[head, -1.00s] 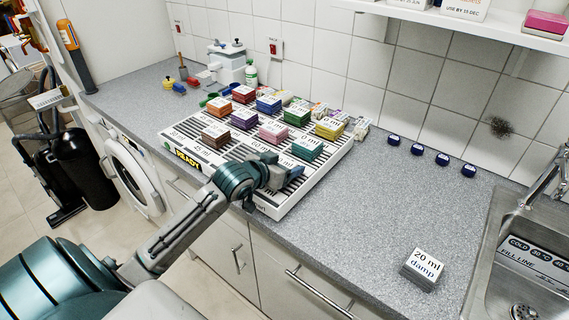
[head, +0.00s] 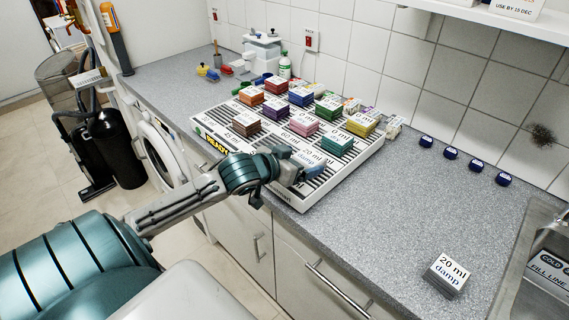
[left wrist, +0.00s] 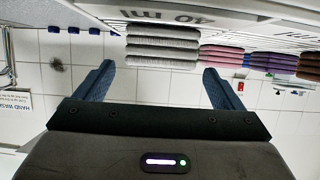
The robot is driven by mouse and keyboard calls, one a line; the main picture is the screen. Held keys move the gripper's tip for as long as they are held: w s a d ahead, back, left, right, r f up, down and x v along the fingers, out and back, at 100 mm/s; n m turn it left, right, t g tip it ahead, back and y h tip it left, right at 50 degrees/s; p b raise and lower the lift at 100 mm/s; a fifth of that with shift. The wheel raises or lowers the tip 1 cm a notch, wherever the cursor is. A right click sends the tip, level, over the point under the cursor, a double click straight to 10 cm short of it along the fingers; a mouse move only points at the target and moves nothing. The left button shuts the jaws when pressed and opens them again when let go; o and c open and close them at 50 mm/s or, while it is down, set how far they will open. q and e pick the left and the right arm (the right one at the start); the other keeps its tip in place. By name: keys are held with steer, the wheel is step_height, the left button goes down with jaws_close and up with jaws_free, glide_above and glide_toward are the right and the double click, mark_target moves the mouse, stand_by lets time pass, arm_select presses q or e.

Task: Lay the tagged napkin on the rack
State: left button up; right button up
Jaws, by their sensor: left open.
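A grey folded napkin tagged "20 ml damp" (head: 312,158) rests on the white slatted rack (head: 325,187), near its front right corner. My left gripper (head: 294,168) is open at the rack's front edge, close to this napkin and partly covering it. In the left wrist view, which is upside down, a grey folded stack (left wrist: 162,46) lies between and just beyond the open fingers (left wrist: 157,74); I see no contact. A second grey block, also tagged "20 ml damp" (head: 446,275), sits alone on the counter by the sink. My right gripper is not in view.
Several coloured folded stacks, such as a teal one (head: 338,144) and a yellow one (head: 362,124), fill the rack beyond. Dark blue caps (head: 451,153) line the wall. The sink (head: 525,285) is at right.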

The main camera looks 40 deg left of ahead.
arm_select(q)
steer(key=p+v, duration=0.1)
steer(key=v, duration=0.3)
steer(key=shift+s+a+r, duration=0.1)
steer(key=shift+s+a, duration=0.05)
steer(key=shift+s+r+p, duration=0.25)
steer(key=shift+s+p, duration=0.05)
steer(key=shift+s, duration=0.3)
steer(key=shift+s, duration=0.1)
